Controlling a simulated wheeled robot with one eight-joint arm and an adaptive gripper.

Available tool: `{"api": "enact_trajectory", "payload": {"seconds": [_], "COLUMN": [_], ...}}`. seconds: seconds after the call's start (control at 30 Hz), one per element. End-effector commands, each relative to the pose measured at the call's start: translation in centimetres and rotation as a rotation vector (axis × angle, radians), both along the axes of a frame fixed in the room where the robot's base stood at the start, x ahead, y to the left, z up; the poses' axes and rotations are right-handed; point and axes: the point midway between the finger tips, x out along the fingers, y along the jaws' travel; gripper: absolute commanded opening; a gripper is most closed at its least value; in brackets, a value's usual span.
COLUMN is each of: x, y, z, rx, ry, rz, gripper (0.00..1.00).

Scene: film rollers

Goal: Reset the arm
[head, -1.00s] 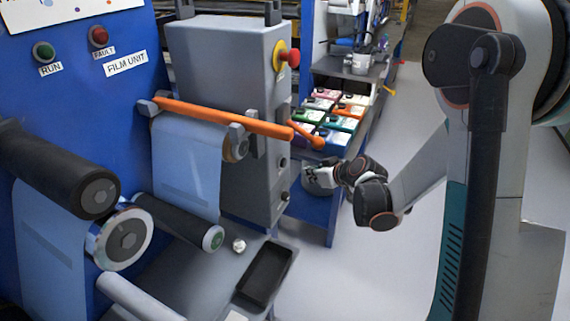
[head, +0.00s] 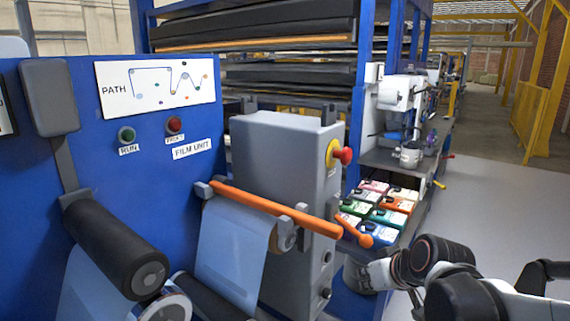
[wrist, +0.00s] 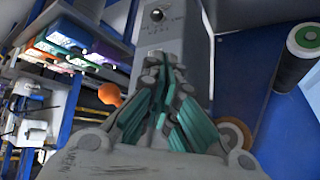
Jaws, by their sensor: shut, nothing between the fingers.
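My arm (head: 450,285) reaches in from the lower right in the head view. My gripper shows in the wrist view (wrist: 163,75), where its teal-padded fingers meet at the tips with nothing between them. In the head view the gripper is at the lower middle, right of the grey machine box, and its fingertips are hard to make out. In the wrist view the grey box (wrist: 190,25) lies beyond the fingertips. I cannot tell the gap between them.
The blue film unit (head: 60,140) with dark rollers (head: 115,245) and an orange bar (head: 265,207) fills the left. The grey box (head: 285,165) carries a red knob (head: 343,155). Several coloured cartons (head: 385,210) lie behind my gripper. Floor at right (head: 500,180) is clear.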

Motion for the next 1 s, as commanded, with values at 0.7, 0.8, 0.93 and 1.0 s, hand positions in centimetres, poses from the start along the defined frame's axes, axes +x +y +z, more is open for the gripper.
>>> {"api": "enact_trajectory", "payload": {"seconds": [0.7, 0.8, 0.93, 1.0], "x": [-16.7, -17.2, -17.3, -17.2], "y": [-1.2, -1.3, -1.4, -1.3], "z": [2.0, 2.0, 2.0, 2.0], "rx": [-0.055, -0.058, -0.057, -0.057], "ry": [0.111, 0.113, 0.114, 0.113], "rz": [-0.22, -0.229, -0.233, -0.233], "gripper": [0.0, 0.0, 0.0, 0.0]}}
